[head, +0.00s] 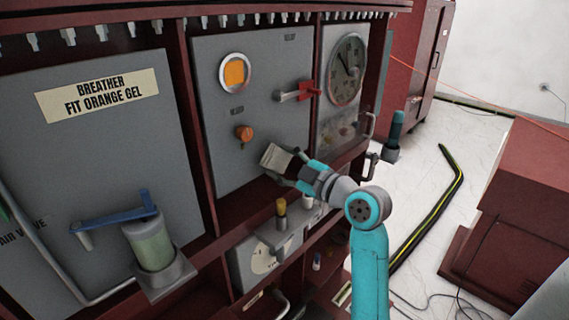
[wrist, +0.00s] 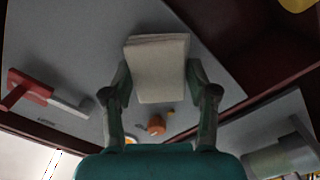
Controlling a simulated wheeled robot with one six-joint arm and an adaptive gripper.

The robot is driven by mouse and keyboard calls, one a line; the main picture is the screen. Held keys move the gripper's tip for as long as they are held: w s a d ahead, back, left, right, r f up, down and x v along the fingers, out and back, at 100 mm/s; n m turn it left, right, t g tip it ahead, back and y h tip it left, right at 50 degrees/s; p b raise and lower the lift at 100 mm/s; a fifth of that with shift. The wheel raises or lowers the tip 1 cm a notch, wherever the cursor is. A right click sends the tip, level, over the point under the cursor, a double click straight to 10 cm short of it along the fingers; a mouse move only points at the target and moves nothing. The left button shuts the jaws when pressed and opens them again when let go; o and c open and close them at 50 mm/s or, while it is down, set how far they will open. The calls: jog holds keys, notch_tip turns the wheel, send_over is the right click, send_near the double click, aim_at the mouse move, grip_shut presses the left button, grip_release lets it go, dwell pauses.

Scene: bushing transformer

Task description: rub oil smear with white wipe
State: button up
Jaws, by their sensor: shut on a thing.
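The white wipe (head: 275,157) is a pale folded pad in my gripper (head: 290,170), in front of the lower edge of the middle grey panel. In the wrist view the wipe (wrist: 158,62) sits upright between the two fingers of my gripper (wrist: 157,84), which are shut on its sides. I cannot tell whether the wipe touches the panel. Brownish marks (head: 346,131) show on the right grey panel below the round dial, to the right of my gripper; they may be the oil smear. I cannot make out a smear in the wrist view.
An orange knob (head: 244,133) and a red-handled lever (head: 296,93) stick out of the middle panel. A round dial (head: 347,69) and a metal handle (head: 368,126) are on the right. A yellow-topped fitting (head: 281,208) stands below my gripper. A breather cylinder (head: 150,242) is lower left.

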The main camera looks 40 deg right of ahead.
aim_at(288, 154)
jog(key=shift+w, duration=1)
dwell(0.7)
jog(key=shift+d, duration=1.95)
jog(key=shift+w, duration=0.1)
jog(key=shift+w+a, duration=0.1)
jog(key=shift+a, duration=1.95)
jog(key=shift+c, duration=0.6)
